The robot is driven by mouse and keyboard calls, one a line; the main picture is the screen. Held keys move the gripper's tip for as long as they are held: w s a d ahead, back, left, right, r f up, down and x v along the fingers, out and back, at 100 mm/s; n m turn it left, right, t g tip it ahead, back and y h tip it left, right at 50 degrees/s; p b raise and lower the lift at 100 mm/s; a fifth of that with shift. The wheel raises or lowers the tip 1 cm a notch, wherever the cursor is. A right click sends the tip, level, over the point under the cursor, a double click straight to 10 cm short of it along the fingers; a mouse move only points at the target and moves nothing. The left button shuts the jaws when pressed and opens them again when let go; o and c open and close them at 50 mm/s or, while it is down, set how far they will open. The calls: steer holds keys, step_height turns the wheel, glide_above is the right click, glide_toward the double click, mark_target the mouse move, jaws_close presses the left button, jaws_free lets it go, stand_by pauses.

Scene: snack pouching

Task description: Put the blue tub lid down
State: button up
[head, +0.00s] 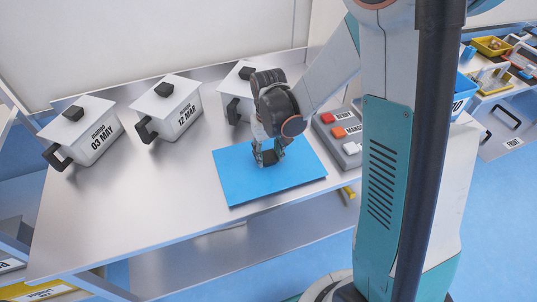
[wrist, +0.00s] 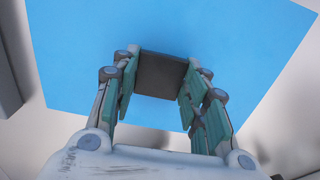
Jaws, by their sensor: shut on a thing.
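The blue tub lid (head: 235,180) is a flat blue rectangle, level, at or just above the metal table; I cannot tell whether it touches. It also fills much of the wrist view (wrist: 80,60). My gripper (head: 268,158) points down over its middle. In the wrist view my gripper (wrist: 160,80) is shut on a dark knob (wrist: 160,75) in front of the blue surface. A blue tub (head: 462,92) shows partly at the right, largely hidden behind my own body.
White lidded tubs with black knobs stand along the back of the table (head: 130,220), including one marked 03 MAY (head: 95,140) and one marked 12 MAR (head: 178,115). A grey button box (head: 340,135) stands right of the lid. The table's front left is clear.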

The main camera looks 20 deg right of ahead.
mark_target(269, 157)
steer(key=o, duration=1.2)
step_height(269, 157, up, 13)
steer(key=p, duration=0.4)
steer(key=shift+s+r+t+b, duration=0.1)
steer(key=shift+s+r+t, duration=1.1)
steer(key=shift+s+r, duration=0.95)
steer(key=shift+s+r+t+b, duration=0.1)
steer(key=shift+s+r+t, duration=1.2)
steer(key=shift+s, duration=1.55)
steer(key=shift+s+r+t+b, duration=0.1)
steer(key=shift+s+r+t, duration=1)
steer(key=shift+s+r, duration=1.1)
steer(key=shift+s+f, duration=0.3)
steer(key=shift+f, duration=0.05)
